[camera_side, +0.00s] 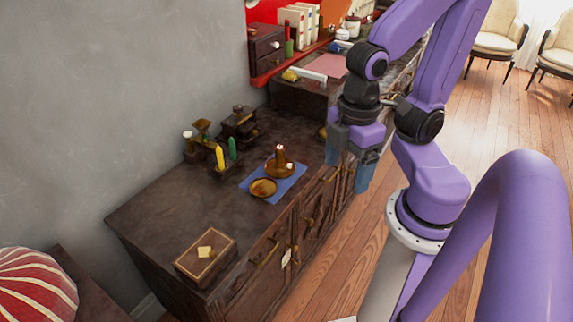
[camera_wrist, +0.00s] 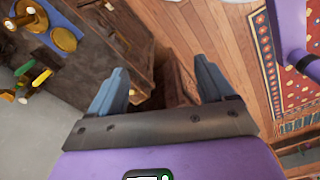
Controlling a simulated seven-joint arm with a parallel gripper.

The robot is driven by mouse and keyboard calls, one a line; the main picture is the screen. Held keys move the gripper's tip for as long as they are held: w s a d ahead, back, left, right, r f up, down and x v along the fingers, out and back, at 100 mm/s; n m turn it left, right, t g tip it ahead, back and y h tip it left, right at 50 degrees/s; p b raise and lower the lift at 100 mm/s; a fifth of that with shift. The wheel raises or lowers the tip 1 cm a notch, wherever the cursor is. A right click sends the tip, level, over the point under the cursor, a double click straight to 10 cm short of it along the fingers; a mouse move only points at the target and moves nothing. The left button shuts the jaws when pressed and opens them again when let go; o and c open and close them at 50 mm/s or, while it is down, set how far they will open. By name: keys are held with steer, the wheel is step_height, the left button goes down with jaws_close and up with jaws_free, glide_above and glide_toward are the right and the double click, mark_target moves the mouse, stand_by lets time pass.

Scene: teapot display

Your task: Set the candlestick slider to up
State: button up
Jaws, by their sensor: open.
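A brass candlestick-like piece with a round base and a short upright stem (camera_side: 281,162) stands on a blue cloth on the dark cabinet top. It shows partly at the top left of the wrist view (camera_wrist: 32,14). A yellow candle-like stick (camera_side: 220,157) and a green one (camera_side: 233,149) stand upright in a dark holder behind it; I cannot tell which piece carries the slider or its setting. My gripper (camera_side: 348,165) points down beside the cabinet's front edge, right of the brass piece and apart from it. In the wrist view its fingers (camera_wrist: 160,70) are spread with nothing between them.
A brass dish (camera_side: 263,187) lies on the blue cloth (camera_side: 288,186). A dark grinder-like box (camera_side: 239,125) stands behind, near the grey wall. A wooden box (camera_side: 206,256) sits at the near end. The cabinet top (camera_side: 170,215) is bare between them.

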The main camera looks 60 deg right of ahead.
steer(key=shift+w+a+f, duration=0.1)
steer(key=shift+a+f, duration=0.1)
steer(key=shift+f, duration=0.05)
steer(key=c, duration=0.5)
steer(key=w+a+f+m, duration=0.1)
steer(key=w+f+m, duration=0.1)
steer(key=f, duration=0.1)
steer(key=w+a+f+m+y, duration=0.1)
steer(key=w+a+f+m, duration=0.2)
steer(key=a+f, duration=0.1)
steer(key=f, duration=0.1)
steer(key=shift+w+a+f+m+t+y, duration=0.2)
steer(key=shift+w+f+m+t+y, duration=0.1)
steer(key=shift+w+m+t+y, duration=0.1)
steer(key=shift+c, duration=0.3)
steer(key=m+t+h, duration=0.7)
steer(key=m+t, duration=0.4)
steer(key=t, duration=0.1)
glide_toward(290, 164)
steer(key=shift+x, duration=4.35)
jaws_close()
